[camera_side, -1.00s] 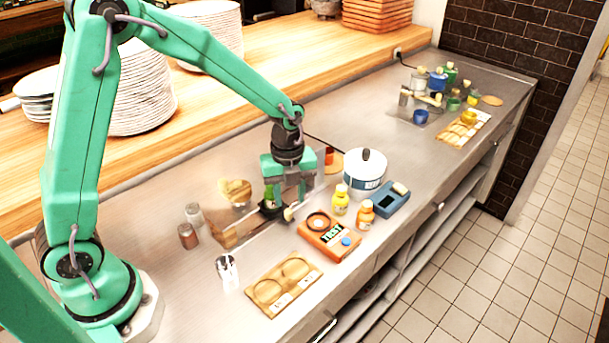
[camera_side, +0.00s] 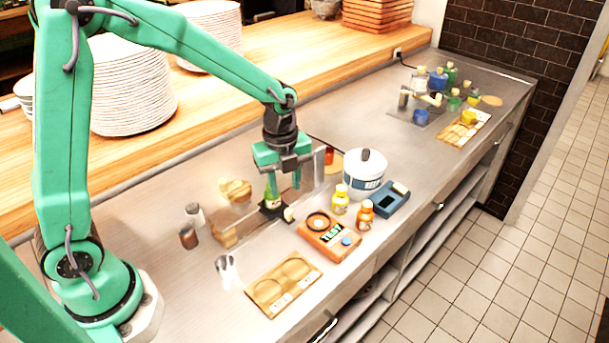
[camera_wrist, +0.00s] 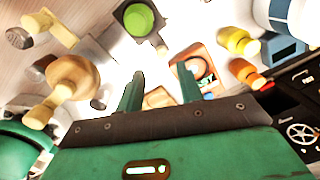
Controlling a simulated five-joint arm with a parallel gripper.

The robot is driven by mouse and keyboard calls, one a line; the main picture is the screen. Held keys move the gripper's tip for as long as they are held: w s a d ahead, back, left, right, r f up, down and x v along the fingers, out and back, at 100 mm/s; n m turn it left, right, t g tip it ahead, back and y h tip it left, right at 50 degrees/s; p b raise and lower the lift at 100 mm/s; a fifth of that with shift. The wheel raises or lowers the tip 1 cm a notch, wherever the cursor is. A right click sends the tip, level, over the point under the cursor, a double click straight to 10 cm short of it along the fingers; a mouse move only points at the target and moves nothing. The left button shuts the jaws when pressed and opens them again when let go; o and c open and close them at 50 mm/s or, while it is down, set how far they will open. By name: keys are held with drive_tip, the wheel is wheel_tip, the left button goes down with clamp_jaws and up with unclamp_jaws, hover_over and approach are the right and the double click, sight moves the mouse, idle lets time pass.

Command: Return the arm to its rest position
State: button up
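My gripper (camera_side: 284,182) is raised over the steel counter, pointing down. Its two green fingers are apart with nothing held between them; the wrist view also shows the fingers (camera_wrist: 160,90) spread. Just below it in the side view is a green item (camera_side: 272,193) on a dark square base (camera_side: 270,212). In the wrist view a green round top inside a dark square frame (camera_wrist: 135,19) lies beyond the fingertips. I cannot tell whether a finger touches the green item. The arm is bent forward over the counter.
Close by stand a white pot (camera_side: 364,178), yellow bottle (camera_side: 340,202), orange bottle (camera_side: 364,216), orange device (camera_side: 329,238), blue box (camera_side: 391,199), wooden board (camera_side: 284,284) and clear upright panel (camera_side: 319,168). Plate stacks (camera_side: 133,85) are behind. The counter's middle is freer.

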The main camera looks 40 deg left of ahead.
drive_tip(key=s+a+r+n+t, duration=0.2)
drive_tip(key=s+r+n, duration=0.5)
drive_tip(key=n, duration=0.4)
drive_tip(key=s+a+r+n+t, duration=0.2)
drive_tip(key=s+r+n+t, duration=0.1)
drive_tip(key=s+r+n, duration=0.4)
drive_tip(key=s+n, duration=0.3)
drive_tip(key=n, duration=0.1)
drive_tip(key=shift+s+r, duration=0.3)
drive_tip(key=shift+r, duration=0.05)
